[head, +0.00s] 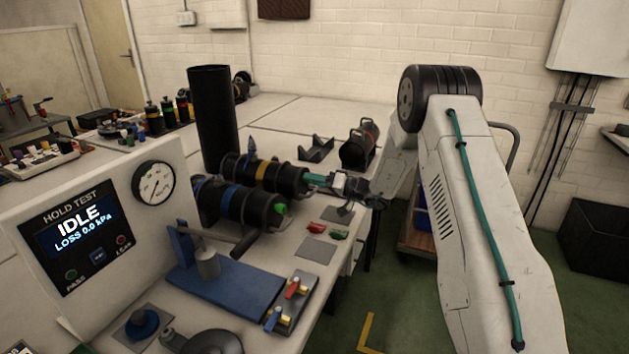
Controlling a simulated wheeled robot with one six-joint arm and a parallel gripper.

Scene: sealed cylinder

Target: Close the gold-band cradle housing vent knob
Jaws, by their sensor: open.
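The gold-band cradle housing (287,178) is a black cylinder lying on its side on the bench, with a yellow-gold band around its middle. My gripper (316,180) is at the right end of this housing, its teal fingers pointing left toward the end face. The jaws are open. The vent knob on that end cannot be made out; the fingers cover the spot. Whether the fingers touch the knob is too small to tell.
A blue-band housing (236,204) with a green end knob (281,208) lies just in front. A tall black tube (213,118) stands behind. The hold tester (85,225) reads IDLE. Red and green clips (316,228) lie nearby. An empty cradle (316,150) sits farther back.

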